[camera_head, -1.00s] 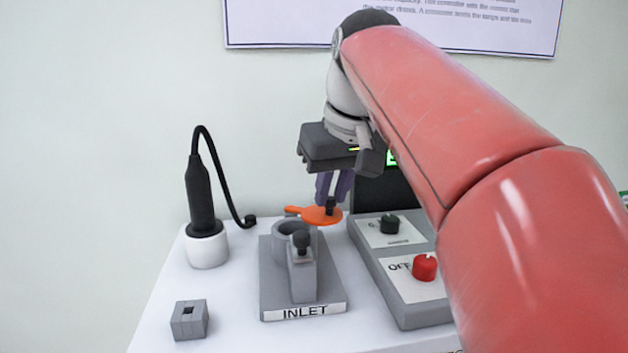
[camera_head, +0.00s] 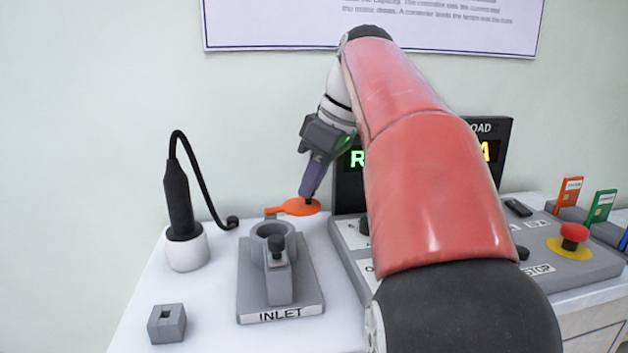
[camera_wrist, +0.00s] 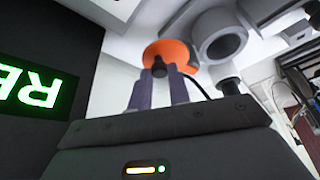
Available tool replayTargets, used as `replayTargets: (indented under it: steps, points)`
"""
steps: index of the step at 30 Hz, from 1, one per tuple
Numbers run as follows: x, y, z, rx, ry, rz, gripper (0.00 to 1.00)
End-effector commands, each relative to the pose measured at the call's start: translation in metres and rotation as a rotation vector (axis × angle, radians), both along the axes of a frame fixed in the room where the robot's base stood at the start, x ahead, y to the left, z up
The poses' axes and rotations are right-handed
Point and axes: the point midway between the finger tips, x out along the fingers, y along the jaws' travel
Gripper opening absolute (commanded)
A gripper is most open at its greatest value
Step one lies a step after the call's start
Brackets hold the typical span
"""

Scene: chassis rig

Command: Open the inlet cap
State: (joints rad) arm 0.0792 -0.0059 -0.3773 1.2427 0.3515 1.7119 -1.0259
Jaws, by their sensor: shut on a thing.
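The inlet cap (camera_head: 300,207) is an orange disc with a narrow orange arm on its left and a small black knob on top. It is swung aside, behind and right of the grey inlet ring (camera_head: 273,233), whose opening shows uncovered. My gripper (camera_head: 308,199) comes down tilted, its purple fingers shut on the black knob. In the wrist view, the two fingers meet the knob (camera_wrist: 160,68) over the orange disc (camera_wrist: 180,52), and the grey ring (camera_wrist: 222,42) lies beside it. The joint at the arm's end is too small to make out.
A black-knobbed grey post (camera_head: 278,270) stands in front of the ring on the INLET base. A black plug with cable (camera_head: 178,205) sits in a white holder at left. A grey block (camera_head: 167,324) lies front left. A control panel (camera_head: 345,255) and a display stand at right.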

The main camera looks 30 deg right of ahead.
Motion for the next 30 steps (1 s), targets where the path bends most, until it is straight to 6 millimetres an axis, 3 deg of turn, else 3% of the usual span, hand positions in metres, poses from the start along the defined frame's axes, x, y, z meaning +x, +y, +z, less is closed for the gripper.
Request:
replayTargets:
  steps: [16,17,21,30]
  points:
    - [0.0022,-0.0001,-0.0011,0.001,0.003,0.027,0.0]
    - [0.0021,0.0,-0.0011,0.001,0.003,0.027,0.2]
    - [0.0021,-0.0001,-0.001,0.001,0.003,0.027,0.38]
    - [0.0018,-0.0004,0.0004,0.0,0.001,0.026,0.4]
